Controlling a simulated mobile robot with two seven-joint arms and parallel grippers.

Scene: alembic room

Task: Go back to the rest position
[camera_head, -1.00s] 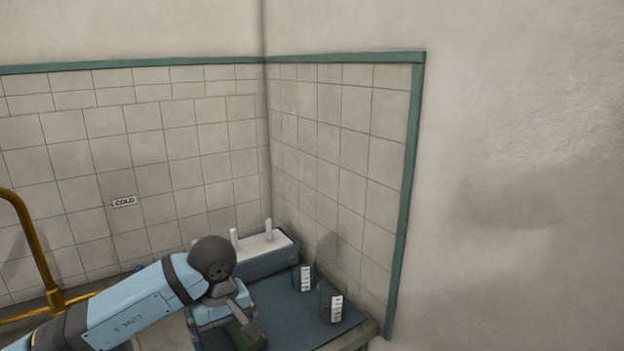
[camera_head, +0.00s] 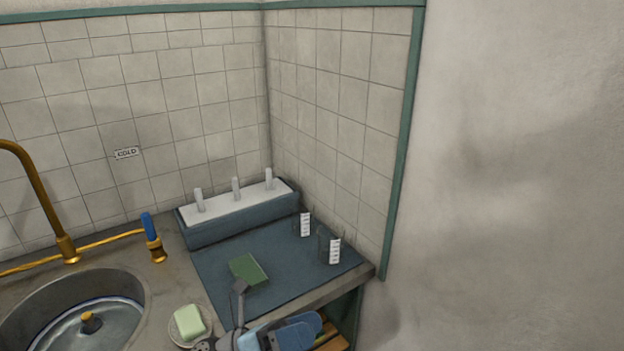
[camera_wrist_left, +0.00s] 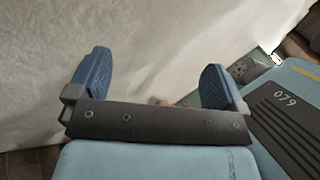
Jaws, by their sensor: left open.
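My left gripper (camera_head: 296,332) shows at the bottom edge of the head view, beside the front edge of the counter. In the left wrist view its two blue fingers (camera_wrist_left: 155,78) stand wide apart with nothing between them. A pale wall fills most of the view behind them. My right gripper is in neither view.
A blue mat (camera_head: 220,268) on the counter holds a green pad (camera_head: 248,269), two glass beakers with white labels (camera_head: 335,251), and a rack with several white pegs (camera_head: 240,217). Left are a soap bar (camera_head: 189,322), sink (camera_head: 133,285) and brass tap (camera_head: 66,246). A wall stands right.

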